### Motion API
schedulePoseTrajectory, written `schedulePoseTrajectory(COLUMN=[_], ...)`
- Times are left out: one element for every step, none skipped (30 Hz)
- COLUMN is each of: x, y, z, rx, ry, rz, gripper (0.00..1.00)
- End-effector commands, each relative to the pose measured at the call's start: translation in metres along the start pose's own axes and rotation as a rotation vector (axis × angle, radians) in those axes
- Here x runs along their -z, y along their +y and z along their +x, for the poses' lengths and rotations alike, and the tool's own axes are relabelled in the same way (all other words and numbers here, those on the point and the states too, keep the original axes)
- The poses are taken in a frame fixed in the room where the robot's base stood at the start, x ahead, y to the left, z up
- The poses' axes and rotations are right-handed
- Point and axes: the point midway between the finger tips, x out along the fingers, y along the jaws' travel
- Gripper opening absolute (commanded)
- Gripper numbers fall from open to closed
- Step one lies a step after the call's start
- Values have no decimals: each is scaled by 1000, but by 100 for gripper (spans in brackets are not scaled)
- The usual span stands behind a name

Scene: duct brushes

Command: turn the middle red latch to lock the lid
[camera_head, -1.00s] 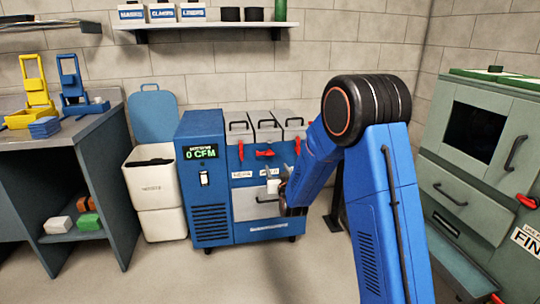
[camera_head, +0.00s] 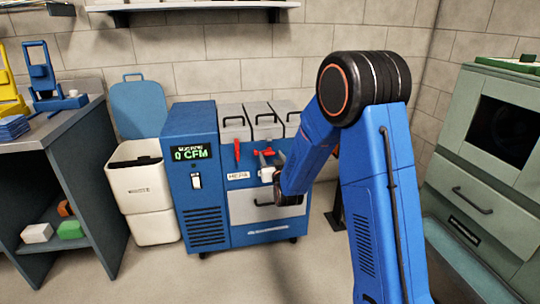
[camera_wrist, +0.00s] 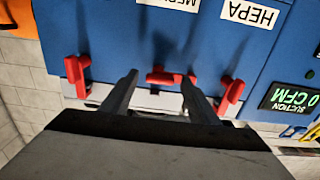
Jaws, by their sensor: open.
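The middle red latch (camera_head: 262,153) is on the front of the blue cabinet (camera_head: 200,146), below the grey lids (camera_head: 262,121). In the wrist view the middle latch (camera_wrist: 163,78) lies crosswise, while the left latch (camera_wrist: 230,95) and the right latch (camera_wrist: 77,72) stand upright. My gripper (camera_wrist: 159,78) is open, its two dark fingers apart on either side of the middle latch. Contact cannot be told. In the head view my gripper (camera_head: 267,166) is at the latch row, partly hidden by my arm. The left latch (camera_head: 237,149) hangs upright; the right one is hidden there.
A display (camera_head: 191,153) reads 0 CFM. A white bin (camera_head: 141,190) with a raised blue lid stands left of the cabinet. A workbench (camera_head: 50,135) is farther left, and a grey-green cabinet (camera_head: 480,165) stands at the right. Floor shows in front.

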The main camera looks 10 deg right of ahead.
Motion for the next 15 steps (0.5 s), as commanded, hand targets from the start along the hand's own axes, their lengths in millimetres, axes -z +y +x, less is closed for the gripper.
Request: schedulePoseTrajectory(x=[0, 0, 0, 0, 0, 0, 0, 0, 0, 0, 0, 0, 0, 0, 0], y=[0, 0, 0, 0, 0, 0, 0, 0, 0, 0, 0, 0, 0, 0, 0], z=[0, 0, 0, 0, 0, 0, 0, 0, 0, 0, 0, 0, 0, 0, 0], rx=[0, 0, 0, 0, 0, 0, 0, 0, 0, 0, 0, 0, 0, 0, 0], ry=[0, 0, 0, 0, 0, 0, 0, 0, 0, 0, 0, 0, 0, -1, -1], rz=[0, 0, 0, 0, 0, 0, 0, 0, 0, 0, 0, 0, 0, 0, 1], gripper=[55, 55, 55, 55, 55, 55, 50, 43, 33, 26, 19, 13, 13, 13, 13])
